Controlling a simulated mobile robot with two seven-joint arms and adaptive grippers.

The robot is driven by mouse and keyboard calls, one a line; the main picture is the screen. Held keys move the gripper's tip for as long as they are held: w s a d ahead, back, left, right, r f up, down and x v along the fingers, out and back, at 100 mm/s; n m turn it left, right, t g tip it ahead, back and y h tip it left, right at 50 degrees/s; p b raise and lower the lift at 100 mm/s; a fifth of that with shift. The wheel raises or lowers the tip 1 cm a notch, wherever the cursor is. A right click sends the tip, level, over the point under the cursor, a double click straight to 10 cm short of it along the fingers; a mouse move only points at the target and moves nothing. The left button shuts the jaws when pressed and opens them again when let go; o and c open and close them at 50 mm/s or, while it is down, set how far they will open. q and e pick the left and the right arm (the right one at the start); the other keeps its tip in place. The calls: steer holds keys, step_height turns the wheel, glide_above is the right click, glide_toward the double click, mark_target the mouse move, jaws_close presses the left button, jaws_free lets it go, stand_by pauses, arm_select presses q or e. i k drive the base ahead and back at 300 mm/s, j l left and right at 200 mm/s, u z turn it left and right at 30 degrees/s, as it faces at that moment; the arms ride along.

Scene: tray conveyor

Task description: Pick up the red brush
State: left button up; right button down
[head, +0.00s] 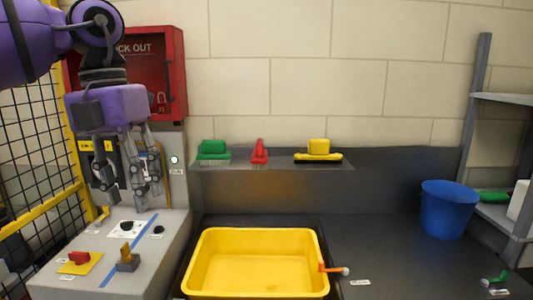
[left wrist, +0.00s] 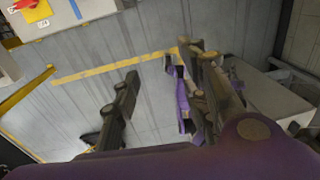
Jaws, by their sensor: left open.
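The red brush (head: 259,151) sits on the grey wall shelf (head: 272,178), between a green brush (head: 213,150) and a yellow brush with black bristles (head: 318,150). My left gripper (head: 127,198) hangs with its fingers down over the control console, left of the shelf and apart from the red brush. It is open and empty. In the left wrist view its dark fingers (left wrist: 165,95) stand apart over the floor, and no brush shows there. My right gripper is not in view.
The console (head: 115,285) has a red switch (head: 79,258) and a brown lever (head: 126,254). A yellow tray (head: 323,245) is below the shelf. A blue bucket (head: 447,212) stands right, beside a grey rack (head: 478,110). A red lock-out box (head: 176,80) hangs behind my left arm.

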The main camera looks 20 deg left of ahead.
mark_target(259, 155)
steer(key=i+l, duration=0.1)
steer(key=i, duration=0.75)
steer(key=i+l, duration=0.15)
steer(key=i, duration=0.75)
